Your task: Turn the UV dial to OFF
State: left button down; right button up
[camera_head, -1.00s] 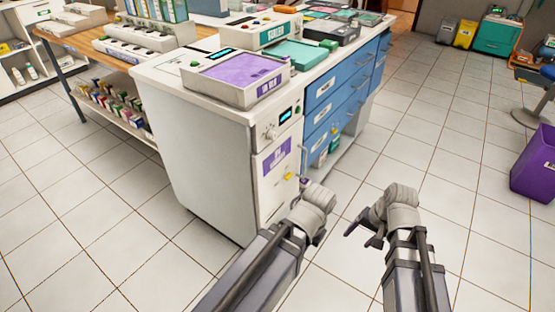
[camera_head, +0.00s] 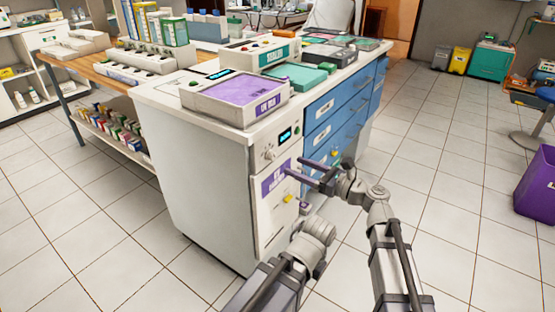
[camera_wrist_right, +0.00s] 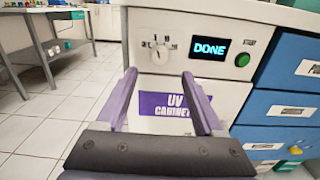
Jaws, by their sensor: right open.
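The UV cabinet is the white unit with a purple "UV CABINET" label (camera_wrist_right: 172,104), which also shows in the head view (camera_head: 275,178). Its dial (camera_wrist_right: 158,53) is a small pale knob on the upper front panel, left of a lit display (camera_wrist_right: 209,49) reading "DONE". The dial is small in the head view (camera_head: 269,152); its marks are too small to read. My right gripper (camera_wrist_right: 159,75) is open and empty, its two purple fingers pointing at the panel just below the dial. In the head view the right gripper (camera_head: 297,167) is in front of the cabinet.
A green button (camera_wrist_right: 242,60) is right of the display. A yellow latch (camera_head: 288,198) is on the cabinet door. A tray with a purple top (camera_head: 235,90) stands on the counter above. Blue drawers (camera_head: 335,115) are to the right. The floor in front is clear.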

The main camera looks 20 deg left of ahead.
aim_at(275, 158)
jog(key=shift+x, duration=3.9)
jog(key=shift+f, duration=0.1)
grip_shut()
